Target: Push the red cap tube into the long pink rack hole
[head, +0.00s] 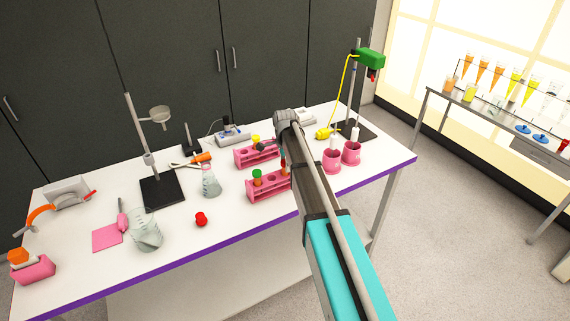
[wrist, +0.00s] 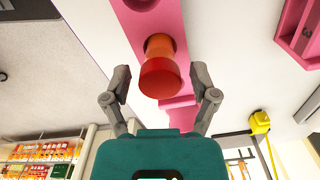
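The red cap tube (wrist: 160,79) shows in the wrist view with a red cap end and an orange part behind it. It appears to stand at the long pink rack (wrist: 130,18); how deep it sits is hidden. My gripper (wrist: 161,82) is open, with one finger on each side of the cap and a gap on both sides. In the head view the near pink rack (head: 266,194) holds a green-capped tube (head: 257,175). A red tube top (head: 283,162) shows at its right end, partly behind my arm.
A second pink rack (head: 243,161) stands behind. Two pink cups (head: 332,160) are right of my arm. A flask (head: 210,182), a red object (head: 201,219) and a beaker (head: 145,232) are left. The front table edge there is fairly clear.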

